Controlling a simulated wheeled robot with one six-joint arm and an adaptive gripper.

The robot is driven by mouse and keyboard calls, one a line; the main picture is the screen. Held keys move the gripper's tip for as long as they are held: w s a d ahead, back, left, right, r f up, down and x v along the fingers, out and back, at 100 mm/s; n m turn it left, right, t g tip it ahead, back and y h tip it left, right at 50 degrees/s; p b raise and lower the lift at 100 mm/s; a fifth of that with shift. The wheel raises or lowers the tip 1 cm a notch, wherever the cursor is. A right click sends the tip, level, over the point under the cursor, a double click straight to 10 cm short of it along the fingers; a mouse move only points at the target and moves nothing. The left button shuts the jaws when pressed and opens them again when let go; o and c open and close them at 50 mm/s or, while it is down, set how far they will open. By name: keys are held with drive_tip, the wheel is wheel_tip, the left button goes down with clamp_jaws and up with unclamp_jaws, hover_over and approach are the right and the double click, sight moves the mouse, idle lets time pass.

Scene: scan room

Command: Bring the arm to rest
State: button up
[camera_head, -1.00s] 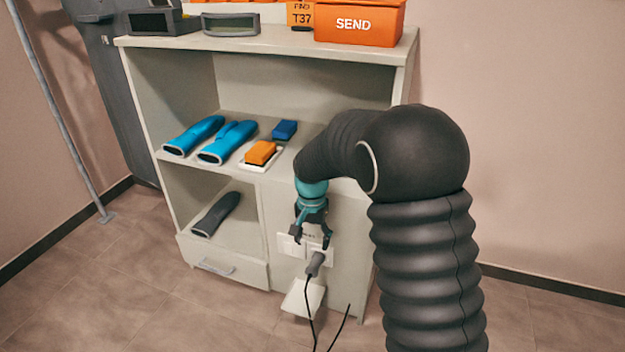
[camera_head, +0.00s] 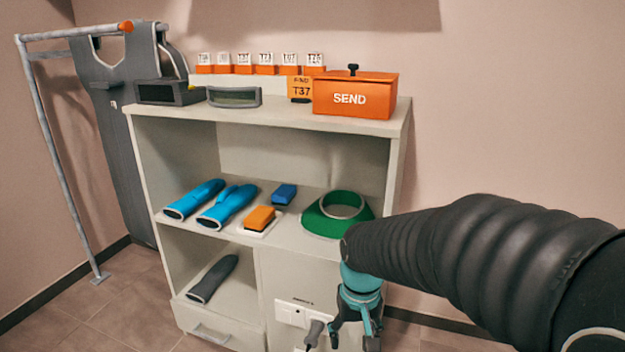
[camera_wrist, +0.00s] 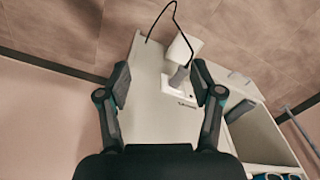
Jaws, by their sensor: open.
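My gripper (camera_head: 354,338) hangs fingers down at the end of my dark sleeved arm, in front of the right side of the shelf unit's lower front. Its fingers are apart with nothing between them. In the wrist view my gripper (camera_wrist: 163,88) also shows its two fingers spread. The shelf unit's white side panel and a plug in a white socket plate (camera_wrist: 178,92) lie beyond them. In the head view the plug (camera_head: 314,333) is just left of my fingers, and I see no contact.
The shelf unit (camera_head: 400,125) carries an orange SEND box (camera_head: 355,97) on top. Blue gloves (camera_head: 225,205), an orange block (camera_head: 259,217), a blue block (camera_head: 284,193) and a green collar (camera_head: 325,224) lie on the middle shelf. A rack (camera_head: 40,110) stands left. The right wall area is bare.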

drive_tip(key=s+d+r+m+t+p, duration=0.1)
drive_tip(key=s+d+r+t, duration=0.4)
drive_tip(key=s+r, duration=0.6)
drive_tip(key=s+d, duration=0.2)
drive_tip(key=shift+s+d+r+p, duration=0.3)
drive_tip(key=shift+d+r+p, duration=0.05)
drive_tip(key=shift+r, duration=0.05)
idle(1.2)
